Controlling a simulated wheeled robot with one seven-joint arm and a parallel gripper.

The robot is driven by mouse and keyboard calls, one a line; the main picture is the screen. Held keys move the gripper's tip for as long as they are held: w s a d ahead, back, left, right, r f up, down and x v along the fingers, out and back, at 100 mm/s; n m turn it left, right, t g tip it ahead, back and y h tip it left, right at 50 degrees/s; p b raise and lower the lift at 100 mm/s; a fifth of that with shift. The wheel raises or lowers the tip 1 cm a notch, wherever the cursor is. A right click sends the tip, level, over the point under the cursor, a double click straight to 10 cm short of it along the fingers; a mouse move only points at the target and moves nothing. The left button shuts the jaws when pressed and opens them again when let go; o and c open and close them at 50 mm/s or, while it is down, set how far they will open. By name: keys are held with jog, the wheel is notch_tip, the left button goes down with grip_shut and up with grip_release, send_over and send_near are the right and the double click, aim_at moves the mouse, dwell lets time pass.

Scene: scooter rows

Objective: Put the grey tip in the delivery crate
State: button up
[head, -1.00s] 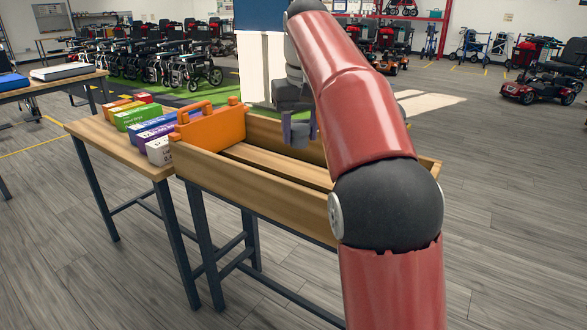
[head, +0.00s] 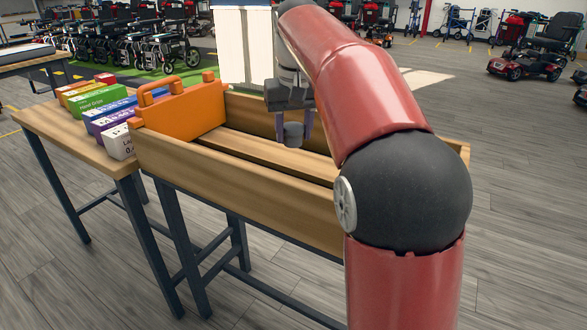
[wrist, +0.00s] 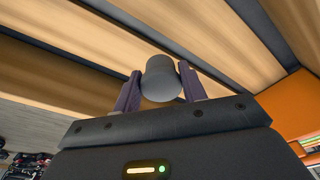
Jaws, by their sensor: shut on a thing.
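The grey tip (head: 293,134) is a small cylinder held in my gripper (head: 291,128). In the wrist view the grey tip (wrist: 162,80) sits between the two purple fingers of my gripper (wrist: 160,88), which touch it on both sides. The gripper hangs over a long wooden box (head: 245,195) with a slatted floor, and the tip appears above the slats, near the far wall. I cannot tell from its look whether this box is the delivery crate. My red arm hides the box's right part.
An orange case (head: 180,108) stands at the box's left end. Several boxes, including a green one (head: 97,99) and a white one (head: 117,142), lie on a wooden table (head: 60,135) to the left. The slatted floor (head: 270,150) shows free room.

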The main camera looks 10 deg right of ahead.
aim_at(295, 129)
notch_tip(295, 129, down, 7)
jog(key=shift+r+b, duration=0.1)
jog(key=shift+b, duration=0.75)
jog(key=o, duration=0.9)
jog(key=shift+o, duration=0.2)
jog(key=r+p, duration=0.1)
jog(key=r, duration=0.3)
jog(key=s+r+p, duration=0.1)
jog(key=r, duration=0.3)
jog(key=r+p, duration=0.1)
jog(key=r, duration=0.3)
jog(key=shift+s+p, duration=0.35)
jog(key=shift+s, duration=0.05)
jog(key=shift+f, duration=0.1)
